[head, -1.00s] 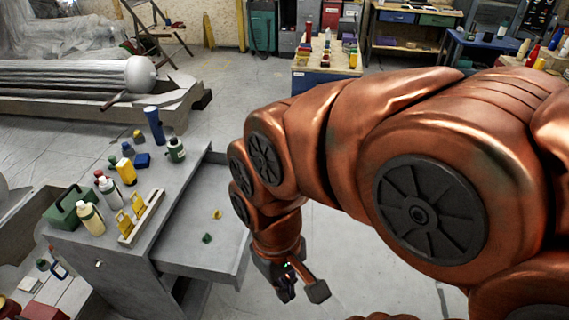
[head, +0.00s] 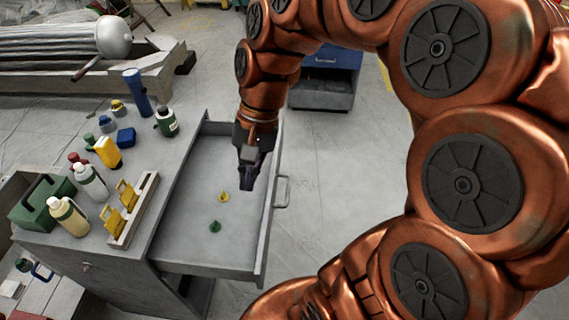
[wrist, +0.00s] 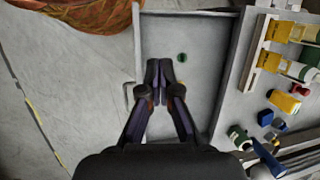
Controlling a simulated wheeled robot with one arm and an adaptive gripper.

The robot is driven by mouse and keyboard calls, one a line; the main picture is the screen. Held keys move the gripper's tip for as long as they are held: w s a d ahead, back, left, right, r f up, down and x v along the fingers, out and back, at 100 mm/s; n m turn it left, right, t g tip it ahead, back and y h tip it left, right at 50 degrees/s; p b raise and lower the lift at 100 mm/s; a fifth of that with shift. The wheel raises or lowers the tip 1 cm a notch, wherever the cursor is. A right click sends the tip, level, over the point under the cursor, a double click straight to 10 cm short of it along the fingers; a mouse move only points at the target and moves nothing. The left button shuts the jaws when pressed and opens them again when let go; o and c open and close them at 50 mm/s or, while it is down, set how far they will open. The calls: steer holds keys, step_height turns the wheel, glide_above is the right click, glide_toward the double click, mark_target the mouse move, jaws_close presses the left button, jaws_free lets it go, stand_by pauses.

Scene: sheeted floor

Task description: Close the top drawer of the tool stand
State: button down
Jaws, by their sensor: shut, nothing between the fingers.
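The tool stand (head: 88,262) is grey and stands at the left in the head view. Its top drawer (head: 180,250) is pulled out to the right, with a handle (head: 283,191) on its front. A yellow item (head: 223,197) and a green item (head: 215,227) lie inside it. My gripper (head: 247,186) is shut and empty, pointing down over the drawer near its front panel. In the wrist view my shut fingers (wrist: 158,68) show over the drawer (wrist: 205,50), with the green item (wrist: 182,57) beyond them. I cannot tell whether the fingertips are below the drawer's rim.
Bottles, a yellow holder rack (head: 133,210), a green caddy (head: 40,200) and a blue cylinder (head: 137,93) stand on the stand's top. A blue cabinet (head: 333,57) stands behind. The floor (head: 345,150) right of the drawer is clear.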

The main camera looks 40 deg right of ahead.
steer(key=w+d+f+m+t+y+b, duration=0.2)
steer(key=w+d+f+m+b, duration=0.35)
steer(key=w+d, duration=0.2)
steer(key=w+d+f+m+t+b, duration=0.2)
steer(key=d+f+m+b, duration=0.15)
steer(key=d, duration=0.45)
steer(key=w+d+f+m+t+y+b, duration=0.1)
steer(key=d+f+m+b, duration=0.3)
steer(key=d, duration=0.4)
steer(key=w+d+f+m+t+b, duration=0.2)
steer(key=d+f+m+b, duration=0.15)
steer(key=d+m, duration=0.35)
steer(key=w+a+f+n+b, duration=0.1)
steer(key=w+a+f+b, duration=0.1)
steer(key=w+a+f, duration=0.5)
steer(key=shift+a+f, duration=0.2)
steer(key=shift+f, duration=0.05)
